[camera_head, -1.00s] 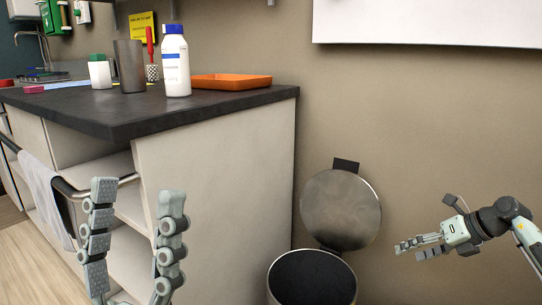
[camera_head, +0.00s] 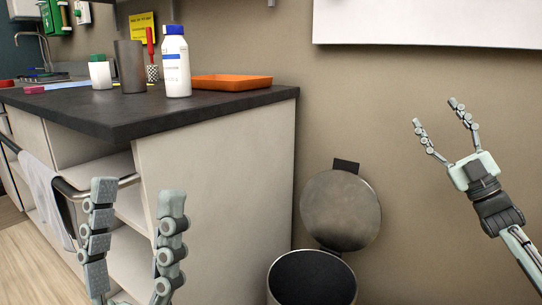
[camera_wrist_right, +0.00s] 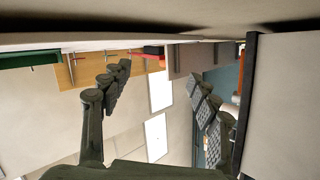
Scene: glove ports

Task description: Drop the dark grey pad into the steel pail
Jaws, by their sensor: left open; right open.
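The steel pail (camera_head: 312,262) stands on the floor at the lower middle of the head view, right of the cabinet. Its round lid (camera_head: 340,210) is raised and its dark inside looks empty. I cannot make out a dark grey pad for certain; a small dark square (camera_head: 346,165) shows at the lid's top edge. My left gripper (camera_head: 138,190) is open and empty in front of the cabinet. My right gripper (camera_head: 436,113) is open and empty, raised before the wall, up and right of the pail. Its spread fingers also show in the right wrist view (camera_wrist_right: 160,80).
The dark countertop (camera_head: 200,115) carries a white bottle (camera_head: 177,75), a grey cylinder (camera_head: 130,67), a green-lidded container (camera_head: 100,72) and an orange tray (camera_head: 231,81). A cloth (camera_head: 45,195) hangs on the cabinet rail. A white panel (camera_head: 430,22) is above my right gripper.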

